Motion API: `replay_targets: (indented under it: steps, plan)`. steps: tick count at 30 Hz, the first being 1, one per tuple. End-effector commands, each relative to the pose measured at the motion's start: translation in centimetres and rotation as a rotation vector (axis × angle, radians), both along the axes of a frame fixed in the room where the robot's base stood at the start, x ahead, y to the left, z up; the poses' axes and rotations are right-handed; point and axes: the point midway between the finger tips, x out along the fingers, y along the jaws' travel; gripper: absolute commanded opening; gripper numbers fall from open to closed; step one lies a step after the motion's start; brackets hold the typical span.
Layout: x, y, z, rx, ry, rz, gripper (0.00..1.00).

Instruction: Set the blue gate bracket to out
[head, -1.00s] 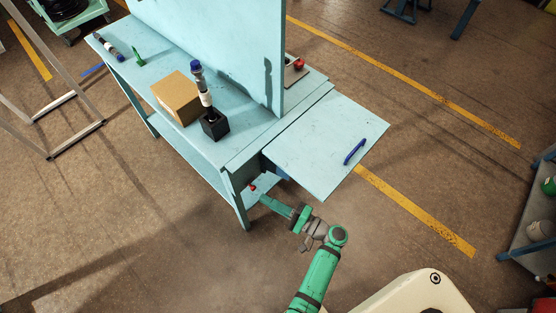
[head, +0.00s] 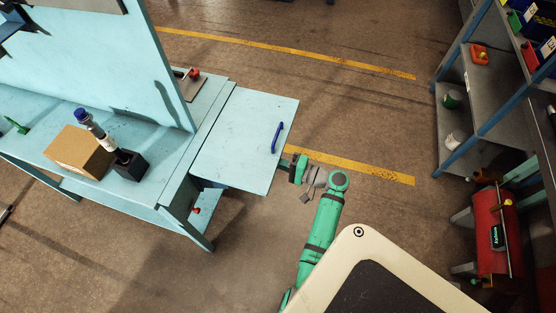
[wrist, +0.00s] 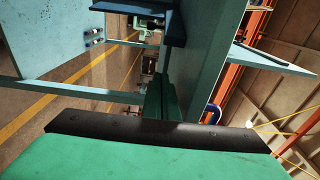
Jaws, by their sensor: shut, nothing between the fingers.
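A light-blue leaf (head: 235,140) sticks out level from the bench end, with a dark blue handle (head: 277,137) on top. A dark blue part below the leaf, probably the gate bracket (head: 203,183), shows only partly in the head view. In the wrist view a dark blue bar, likely the same bracket (wrist: 148,30), is at the top centre; its exact position is unclear. My gripper (wrist: 160,95) is shut and empty, pointing toward the bench beside the leaf's underside. In the head view its tips are hidden at the leaf's outer corner.
The bench (head: 60,110) carries a tall panel (head: 110,60), a cardboard box (head: 78,150) and a blue-capped cylinder in a black holder (head: 130,165). A red knob (head: 194,73) is behind the panel. Shelves (head: 470,80) and a red tank (head: 495,225) stand right. Floor below the leaf is open.

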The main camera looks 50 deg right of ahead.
Motion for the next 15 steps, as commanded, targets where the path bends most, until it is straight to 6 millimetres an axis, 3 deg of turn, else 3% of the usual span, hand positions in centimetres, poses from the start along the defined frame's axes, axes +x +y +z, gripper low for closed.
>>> replay_targets:
  steps: [4,9,15]
  plan:
    - [2.4,1.0,0.0,0.001,0.001,0.002,0.00]
    - [0.6,2.8,-0.1,0.002,0.002,-0.002,0.00]
    - [0.0,4.0,-0.1,0.001,0.001,0.005,0.00]
